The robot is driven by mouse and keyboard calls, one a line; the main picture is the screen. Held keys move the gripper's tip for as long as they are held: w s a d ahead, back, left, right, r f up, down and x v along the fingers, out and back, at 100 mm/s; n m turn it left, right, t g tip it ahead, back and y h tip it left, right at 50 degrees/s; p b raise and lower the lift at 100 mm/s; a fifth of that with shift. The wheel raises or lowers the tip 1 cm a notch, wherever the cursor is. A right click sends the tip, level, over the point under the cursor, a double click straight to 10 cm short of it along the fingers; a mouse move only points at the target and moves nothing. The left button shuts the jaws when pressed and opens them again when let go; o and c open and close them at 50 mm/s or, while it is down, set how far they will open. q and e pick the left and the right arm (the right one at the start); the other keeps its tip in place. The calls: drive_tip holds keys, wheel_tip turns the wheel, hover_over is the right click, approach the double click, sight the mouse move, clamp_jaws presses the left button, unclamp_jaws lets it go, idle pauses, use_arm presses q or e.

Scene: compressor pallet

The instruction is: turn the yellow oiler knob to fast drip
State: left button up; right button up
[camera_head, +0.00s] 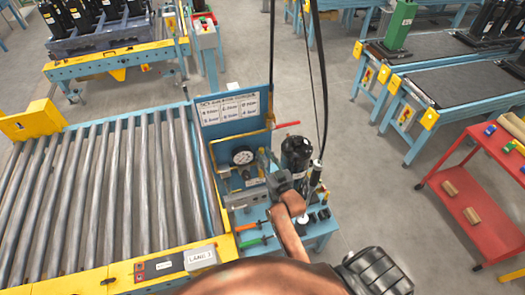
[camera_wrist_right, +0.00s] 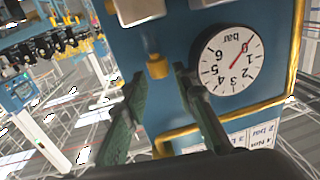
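In the right wrist view a small yellow knob (camera_wrist_right: 157,66) sits on the blue panel (camera_wrist_right: 180,35), below a grey metal block (camera_wrist_right: 138,10). My right gripper (camera_wrist_right: 160,78) is open, with its two dark green fingers spread. The knob shows between and just beyond the fingertips; I cannot tell whether either finger touches it. In the head view my right gripper (camera_head: 268,162) is over the blue compressor bench, right of the gauge. The knob cannot be made out there, and its pointer or setting is not readable. My left gripper is not in view.
A round pressure gauge (camera_wrist_right: 232,60) is beside the right finger and shows upside down. A yellow rail (camera_wrist_right: 290,60) edges the panel. In the head view a black cylinder (camera_head: 297,153) stands right of the gripper, and a roller conveyor (camera_head: 110,195) lies left.

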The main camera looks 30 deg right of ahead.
drive_tip(key=shift+w+d, duration=0.15)
drive_tip(key=shift+w, duration=0.8)
drive_tip(key=shift+c, duration=0.3)
clamp_jaws()
